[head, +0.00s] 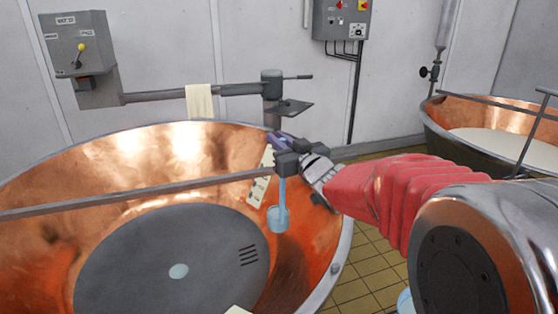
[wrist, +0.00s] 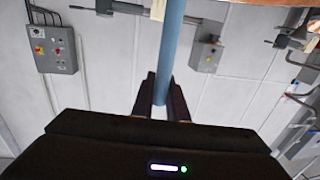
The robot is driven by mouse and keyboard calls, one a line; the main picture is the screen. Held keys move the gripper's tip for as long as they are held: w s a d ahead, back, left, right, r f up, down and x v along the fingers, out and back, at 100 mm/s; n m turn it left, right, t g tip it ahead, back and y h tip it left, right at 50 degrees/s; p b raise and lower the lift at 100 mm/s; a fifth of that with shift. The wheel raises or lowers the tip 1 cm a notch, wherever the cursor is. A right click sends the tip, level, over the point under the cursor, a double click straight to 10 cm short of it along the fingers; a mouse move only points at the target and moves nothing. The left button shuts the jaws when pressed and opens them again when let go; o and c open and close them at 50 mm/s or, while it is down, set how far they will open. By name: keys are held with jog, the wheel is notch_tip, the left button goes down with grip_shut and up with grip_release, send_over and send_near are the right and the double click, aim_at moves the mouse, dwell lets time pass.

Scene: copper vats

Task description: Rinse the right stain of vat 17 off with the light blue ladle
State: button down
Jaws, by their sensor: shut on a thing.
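My gripper (head: 283,150) is shut on the light blue ladle (head: 278,218) by its handle. The ladle hangs upright, bowl down, inside the right part of the open copper vat (head: 60,180). Whether the bowl holds water cannot be told. In the wrist view the handle (wrist: 168,50) runs between my two fingers (wrist: 161,103). A cream strip with dark marks (head: 259,190) lies on the vat's right inner wall, just left of the ladle. Another cream patch (head: 237,310) is cut off at the bottom edge. I cannot tell whether either is a stain.
A grey bar (head: 130,194) crosses the vat. A grey disc (head: 130,255) lies in its bottom. A wall arm (head: 165,95) carries a cloth (head: 200,101). A second vat with white liquid (head: 490,142) stands right. A light blue thing (head: 405,301) is partly hidden at the bottom right.

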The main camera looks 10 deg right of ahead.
jog(key=w+d+r, duration=0.2)
jog(key=d, duration=1.3)
jog(key=w+d+r, duration=0.2)
jog(key=d, duration=1.4)
jog(key=s+d+f+m+h, duration=0.1)
jog(key=s+d+f+h, duration=0.1)
jog(key=s+d, duration=0.5)
jog(key=s+d+f+m+h, duration=0.2)
jog(key=s+d, duration=0.6)
jog(key=d, duration=0.9)
jog(key=s+d+f+m+t+h, duration=0.1)
jog(key=s+d+f+h, duration=0.2)
jog(key=s+d, duration=0.4)
jog(key=d, duration=0.5)
jog(key=shift+s+d+f, duration=0.25)
jog(key=shift+s+f, duration=0.05)
jog(key=shift+f, duration=0.05)
jog(key=shift+s, duration=0.1)
